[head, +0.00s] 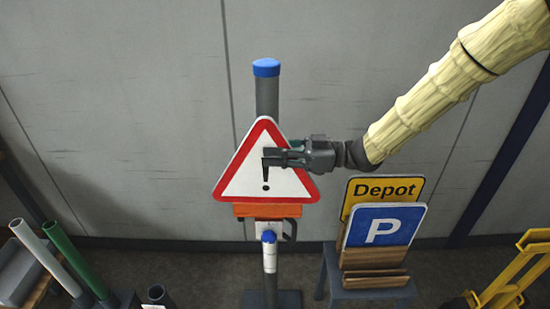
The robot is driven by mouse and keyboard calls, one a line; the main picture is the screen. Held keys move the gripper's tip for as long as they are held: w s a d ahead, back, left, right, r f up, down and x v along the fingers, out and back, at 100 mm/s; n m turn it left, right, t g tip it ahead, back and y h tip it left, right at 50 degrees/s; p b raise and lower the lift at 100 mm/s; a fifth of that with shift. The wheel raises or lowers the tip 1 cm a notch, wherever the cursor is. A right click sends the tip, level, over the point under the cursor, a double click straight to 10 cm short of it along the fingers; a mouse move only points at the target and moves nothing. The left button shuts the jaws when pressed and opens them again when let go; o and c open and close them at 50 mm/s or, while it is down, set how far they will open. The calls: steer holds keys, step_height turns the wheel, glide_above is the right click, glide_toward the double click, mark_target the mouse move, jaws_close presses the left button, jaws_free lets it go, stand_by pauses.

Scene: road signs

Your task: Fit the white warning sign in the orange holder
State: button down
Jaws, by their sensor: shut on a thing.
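The white warning sign (245,178), a triangle with a red border and a black exclamation mark, stands upright in front of a grey post with a blue cap (266,68). The orange holder (267,210) is on the post right under the sign's lower edge. The sign looks to be at the holder, but I cannot tell whether its lower edge sits inside. My gripper (276,157) comes from the right and is shut on the sign, with its fingers over the middle of the face. The fingers hide part of the exclamation mark.
A yellow Depot sign (385,189) and a blue P sign (384,226) stand in a wooden rack on a small stool at the right. A yellow trolley (515,275) is at far right. Green (75,258) and grey pipes lean at left. A wall is behind.

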step_height(320, 180, down, 6)
steer(key=w+b, duration=0.2)
steer(key=b, duration=0.1)
steer(key=shift+w+r, duration=0.25)
steer(key=shift+w, duration=0.1)
stand_by(0.4)
steer(key=shift+w+f, duration=0.1)
steer(key=shift+w, duration=0.05)
stand_by(0.3)
steer(key=shift+f+b, duration=0.15)
steer(key=shift+b, duration=0.15)
steer(key=c, duration=1.4)
jaws_free()
